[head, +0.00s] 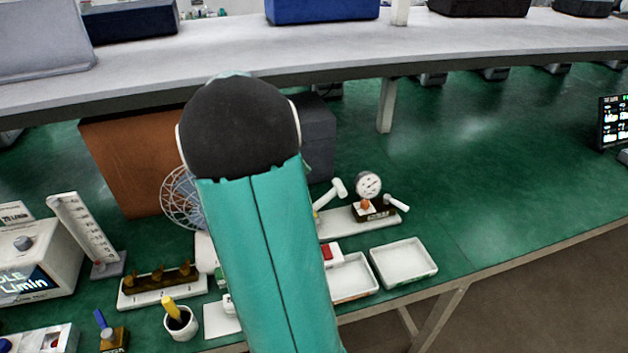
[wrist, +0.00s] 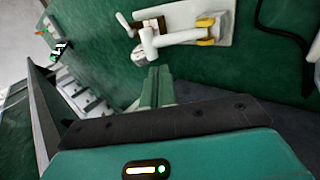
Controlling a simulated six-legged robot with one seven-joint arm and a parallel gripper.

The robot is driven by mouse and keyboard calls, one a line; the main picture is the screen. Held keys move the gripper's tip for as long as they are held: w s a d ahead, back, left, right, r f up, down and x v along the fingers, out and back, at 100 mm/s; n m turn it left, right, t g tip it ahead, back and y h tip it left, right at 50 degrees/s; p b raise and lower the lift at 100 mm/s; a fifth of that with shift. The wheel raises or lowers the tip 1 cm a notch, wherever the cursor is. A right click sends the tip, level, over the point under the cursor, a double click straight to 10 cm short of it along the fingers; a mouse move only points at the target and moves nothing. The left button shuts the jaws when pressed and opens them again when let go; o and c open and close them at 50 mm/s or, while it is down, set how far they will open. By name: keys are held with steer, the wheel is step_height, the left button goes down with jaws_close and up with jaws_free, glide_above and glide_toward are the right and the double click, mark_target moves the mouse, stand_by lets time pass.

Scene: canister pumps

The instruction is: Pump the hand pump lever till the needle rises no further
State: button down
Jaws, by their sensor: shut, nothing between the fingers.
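The hand pump stands on a white base plate (head: 345,222) at the middle of the bench, right of my arm; the plate also shows at the top of the wrist view (wrist: 222,12). A round white gauge (head: 368,184) stands on it; its needle is too small to read. A white T-handled lever (head: 337,189) slants up from the base. In the wrist view the lever (wrist: 178,39) runs from a yellow joint at right to its crossbar at left. My gripper (wrist: 154,70) is shut and empty, its tips just below the crossbar in the picture; contact is unclear. My arm hides it from the head view.
A short white handle (head: 396,203) sticks out right of the gauge. White trays (head: 404,262) lie in front of the pump. A wire fan (head: 180,197) and a brown box (head: 125,160) stand at left. A shelf (head: 340,55) spans the back. The bench right of the pump is clear.

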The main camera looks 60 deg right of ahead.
mark_target(332, 190)
steer(key=x, duration=1)
steer(key=shift+s, duration=0.2)
